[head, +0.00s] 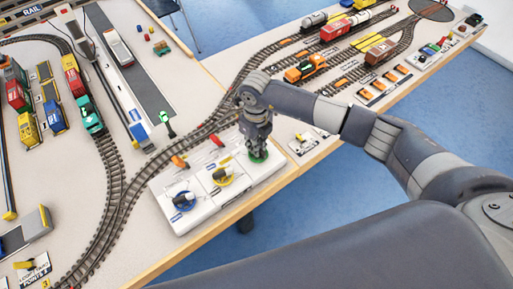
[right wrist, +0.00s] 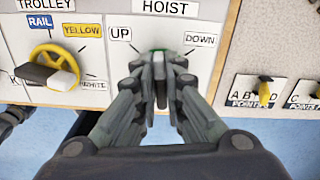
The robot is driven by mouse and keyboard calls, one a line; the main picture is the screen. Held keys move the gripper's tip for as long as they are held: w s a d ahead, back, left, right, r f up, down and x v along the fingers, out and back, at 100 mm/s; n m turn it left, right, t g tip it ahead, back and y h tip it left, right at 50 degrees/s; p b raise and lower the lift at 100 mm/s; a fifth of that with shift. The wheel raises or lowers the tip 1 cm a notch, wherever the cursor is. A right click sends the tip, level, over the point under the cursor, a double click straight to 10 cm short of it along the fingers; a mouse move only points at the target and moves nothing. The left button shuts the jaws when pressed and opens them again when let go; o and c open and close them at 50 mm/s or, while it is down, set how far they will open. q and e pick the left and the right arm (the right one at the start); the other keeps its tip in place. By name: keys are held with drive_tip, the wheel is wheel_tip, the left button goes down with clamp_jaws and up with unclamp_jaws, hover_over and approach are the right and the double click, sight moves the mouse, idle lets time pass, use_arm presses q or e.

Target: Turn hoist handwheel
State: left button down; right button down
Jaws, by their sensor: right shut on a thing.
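The hoist handwheel (head: 258,157) is green and sits at the right end of a white control panel (head: 195,223) on the table's front edge. My right gripper (head: 257,146) reaches down onto it. In the right wrist view the gripper (right wrist: 160,75) is shut on the handwheel between the UP (right wrist: 120,34) and DOWN (right wrist: 200,39) labels, below the HOIST label (right wrist: 165,8).
The yellow trolley wheel (head: 222,178) stands just left of the hoist wheel, with a blue wheel (head: 182,199) beyond it. Orange (head: 179,162) and red (head: 217,140) levers stand behind them. Tracks with an orange locomotive (head: 305,68) run behind the panel.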

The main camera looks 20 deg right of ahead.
drive_tip(key=n+b, duration=0.2)
drive_tip(key=b, duration=0.1)
drive_tip(key=n+b, duration=0.2)
drive_tip(key=n, duration=0.1)
drive_tip(key=shift+s+a+f+b, duration=0.1)
drive_tip(key=shift+a+f+b, duration=0.1)
drive_tip(key=shift+b, duration=0.2)
drive_tip(key=shift+s+r+n+b, duration=0.1)
drive_tip(key=shift+r+n+b, duration=0.05)
drive_tip(key=shift+n+b, duration=0.65)
drive_tip(key=shift+r+n+b, duration=0.1)
drive_tip(key=shift+n+b, duration=0.6)
drive_tip(key=shift+n, duration=0.2)
drive_tip(key=c, duration=1.7)
unclamp_jaws()
wheel_tip(320, 180, up, 12)
drive_tip(key=shift+r, duration=0.1)
